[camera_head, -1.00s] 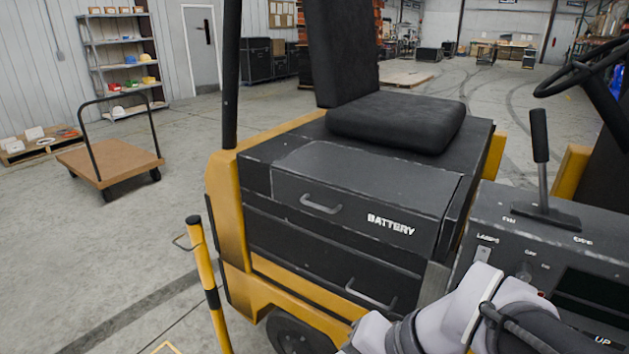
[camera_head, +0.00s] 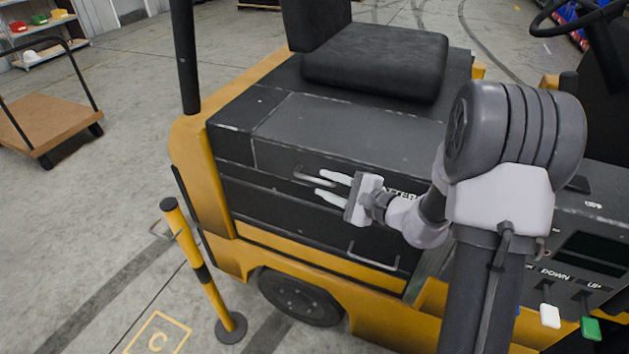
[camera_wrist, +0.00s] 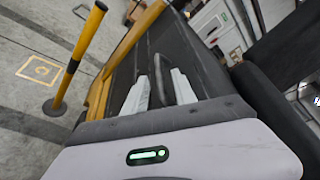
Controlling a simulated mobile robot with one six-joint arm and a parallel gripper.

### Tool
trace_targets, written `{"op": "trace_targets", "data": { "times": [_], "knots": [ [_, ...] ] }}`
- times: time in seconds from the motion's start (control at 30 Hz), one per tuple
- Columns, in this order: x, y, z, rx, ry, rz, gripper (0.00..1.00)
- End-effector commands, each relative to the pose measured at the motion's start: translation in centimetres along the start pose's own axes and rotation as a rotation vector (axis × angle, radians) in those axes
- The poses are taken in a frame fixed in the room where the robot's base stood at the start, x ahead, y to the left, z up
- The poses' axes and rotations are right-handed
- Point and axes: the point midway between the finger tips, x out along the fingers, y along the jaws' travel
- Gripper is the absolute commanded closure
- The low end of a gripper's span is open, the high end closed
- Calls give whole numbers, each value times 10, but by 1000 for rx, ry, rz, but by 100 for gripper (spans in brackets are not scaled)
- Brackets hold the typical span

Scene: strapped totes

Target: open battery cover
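The dark battery cover (camera_head: 345,125) is shut, flush on the yellow vehicle's body below the seat. Its grey bar handle (camera_head: 313,179) is on the front face. The BATTERY lettering is partly hidden behind my gripper. My gripper (camera_head: 319,182) is open, its two pale fingers pointing left at the handle, one near its upper side and one just below. Whether they touch it cannot be told. In the wrist view my gripper (camera_wrist: 159,74) shows two separated pale fingers with a dark strip between them.
A lower handle (camera_head: 372,257) sits on the panel beneath. A yellow-black post (camera_head: 190,255) stands at the front left. The black seat (camera_head: 375,60) is above the cover. A control panel with levers is at right. A flat cart (camera_head: 45,125) stands far left on open floor.

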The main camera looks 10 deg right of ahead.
Motion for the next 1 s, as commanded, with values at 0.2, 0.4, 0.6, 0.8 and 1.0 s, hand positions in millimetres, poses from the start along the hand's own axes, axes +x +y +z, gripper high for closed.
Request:
{"op": "trace_targets", "data": {
  "times": [0.2,0.4,0.6,0.8,1.0],
  "knots": [
    [34,1,0,0,-1,3,67],
    [44,0,1,1,-1,1,67],
    [44,0,1,1,-1,2,67],
    [44,0,1,0,-1,2,100],
    [43,0,1,0,-1,2,100]
  ]
}}
